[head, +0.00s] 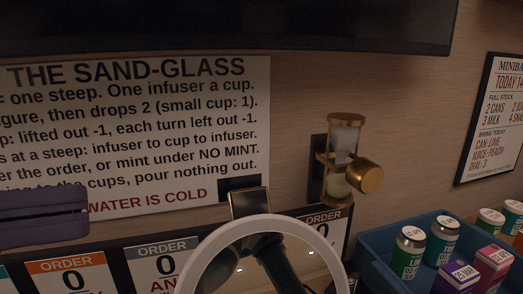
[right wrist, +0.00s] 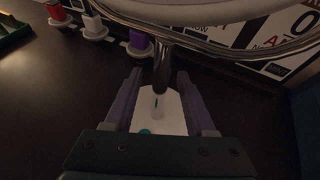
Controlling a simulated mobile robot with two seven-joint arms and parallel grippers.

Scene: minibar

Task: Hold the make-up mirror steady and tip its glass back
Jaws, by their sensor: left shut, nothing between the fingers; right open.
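The make-up mirror (head: 318,250) has a round glass in a thick white rim and stands at the bottom middle of the head view, cut off by the lower edge. Its glass reflects a dark arm-like shape. In the right wrist view its ring crosses the top, and its dark stem (right wrist: 163,62) runs down to a white base (right wrist: 172,118). My right gripper (right wrist: 160,74) is open, with its purple fingers on either side of the stem and gaps showing. My left gripper (head: 80,214) is shut and empty at the left, well away from the mirror.
A brass sand-glass (head: 344,150) is mounted on the wall behind the mirror. A blue crate (head: 378,255) of cans and cartons stands at the right. Order cards (head: 165,262) line the back. The dark counter (right wrist: 50,110) is clear left of my right gripper.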

